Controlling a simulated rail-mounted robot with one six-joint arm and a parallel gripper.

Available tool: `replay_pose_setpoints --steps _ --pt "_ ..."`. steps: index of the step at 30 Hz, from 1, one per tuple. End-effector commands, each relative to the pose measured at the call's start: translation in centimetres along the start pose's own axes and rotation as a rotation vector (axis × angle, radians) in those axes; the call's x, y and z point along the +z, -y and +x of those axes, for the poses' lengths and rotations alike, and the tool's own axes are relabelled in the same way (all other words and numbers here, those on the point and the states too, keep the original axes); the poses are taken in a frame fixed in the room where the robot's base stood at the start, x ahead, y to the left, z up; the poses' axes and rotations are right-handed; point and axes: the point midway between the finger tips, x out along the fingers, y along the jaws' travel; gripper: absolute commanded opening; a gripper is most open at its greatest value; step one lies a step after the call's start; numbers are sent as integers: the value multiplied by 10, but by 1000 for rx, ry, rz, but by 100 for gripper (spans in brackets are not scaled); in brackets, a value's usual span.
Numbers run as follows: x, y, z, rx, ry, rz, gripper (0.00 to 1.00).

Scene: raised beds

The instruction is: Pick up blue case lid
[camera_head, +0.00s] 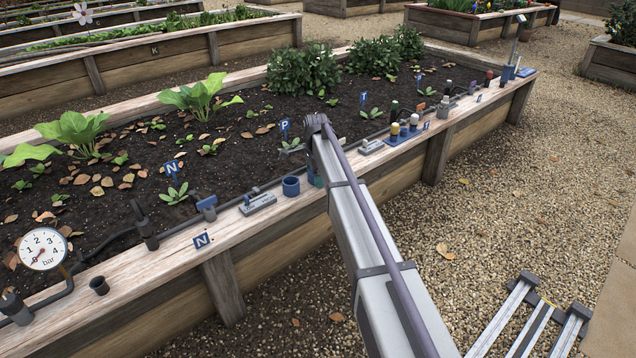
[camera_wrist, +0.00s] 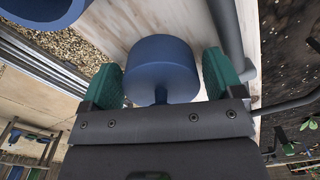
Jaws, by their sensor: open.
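In the wrist view, a round blue lid (camera_wrist: 162,62) with a short stem on its near side sits between the two green fingers of my gripper (camera_wrist: 163,85). The fingers are open, one on each side of it; I cannot tell whether either touches it. In the head view, my gripper (camera_head: 315,174) is low at the bed's wooden ledge, mostly hidden behind my arm, and the lid cannot be made out. An open blue round cup (camera_head: 291,186), likely the case body, stands on the ledge just left of my gripper. It also shows at the wrist view's upper left (camera_wrist: 42,8).
The plank ledge (camera_head: 232,228) carries a grey tool (camera_head: 258,204) left of the cup and another (camera_head: 370,147) right of my arm. A blue tray with small bottles (camera_head: 404,134) is farther right. A dark pipe runs along the soil side. A pressure gauge (camera_head: 42,248) stands far left.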

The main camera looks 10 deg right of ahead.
Motion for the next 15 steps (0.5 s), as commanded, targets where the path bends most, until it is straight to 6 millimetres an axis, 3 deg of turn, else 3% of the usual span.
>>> replay_pose_setpoints --steps 3,15 --pt "0 0 -3 0 0 0 85" --pt "0 0 -3 0 0 0 50"
